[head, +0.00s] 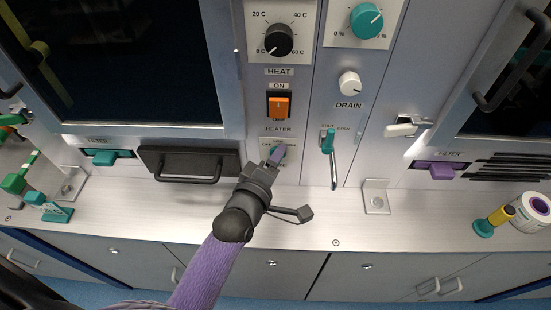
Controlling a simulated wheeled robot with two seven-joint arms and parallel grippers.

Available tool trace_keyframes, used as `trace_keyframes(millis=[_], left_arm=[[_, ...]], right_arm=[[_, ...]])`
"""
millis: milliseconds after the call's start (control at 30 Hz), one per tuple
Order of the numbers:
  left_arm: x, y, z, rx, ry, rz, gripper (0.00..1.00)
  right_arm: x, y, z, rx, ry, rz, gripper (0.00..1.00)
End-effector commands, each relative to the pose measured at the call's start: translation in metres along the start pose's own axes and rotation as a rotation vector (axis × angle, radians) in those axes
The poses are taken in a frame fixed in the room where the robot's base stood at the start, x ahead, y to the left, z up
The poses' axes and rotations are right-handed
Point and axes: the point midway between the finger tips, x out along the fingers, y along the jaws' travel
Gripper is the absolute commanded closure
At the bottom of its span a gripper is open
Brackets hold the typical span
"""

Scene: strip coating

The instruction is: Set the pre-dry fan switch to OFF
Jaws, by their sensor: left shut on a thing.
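An OFF mark seems to show at the plate's left, but the lettering is too small to read surely, and the knob's exact setting is hard to tell. My right gripper is not in view.
Above are the heat dial (279,40) and heater rocker (279,104). A teal-handled lever (329,143) stands close on the right, with the drain knob (349,84) above. A black handle (190,165) juts out at left. The metal ledge (335,215) is mostly clear.

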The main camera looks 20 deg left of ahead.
Motion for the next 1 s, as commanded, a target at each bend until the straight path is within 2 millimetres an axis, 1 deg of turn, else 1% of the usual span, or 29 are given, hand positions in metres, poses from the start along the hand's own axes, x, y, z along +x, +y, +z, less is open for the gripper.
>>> trace_keyframes(millis=[100, 500, 633, 900, 1000], left_arm=[[0.0, -0.002, 0.001, -0.018, -0.002, 0.003, 1.0], [0.0, -0.005, 0.002, -0.24, -0.002, 0.094, 1.0], [0.0, -0.004, 0.001, -0.274, -0.002, 0.108, 1.0], [0.0, -0.003, 0.001, -0.278, -0.002, 0.109, 1.0], [0.0, -0.005, 0.002, -0.301, -0.002, 0.119, 1.0]], right_arm=[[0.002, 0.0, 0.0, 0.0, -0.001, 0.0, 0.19], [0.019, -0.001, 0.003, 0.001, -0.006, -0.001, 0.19], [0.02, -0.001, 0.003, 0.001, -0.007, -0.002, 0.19], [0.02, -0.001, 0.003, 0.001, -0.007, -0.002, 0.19], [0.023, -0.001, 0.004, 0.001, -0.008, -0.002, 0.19]])
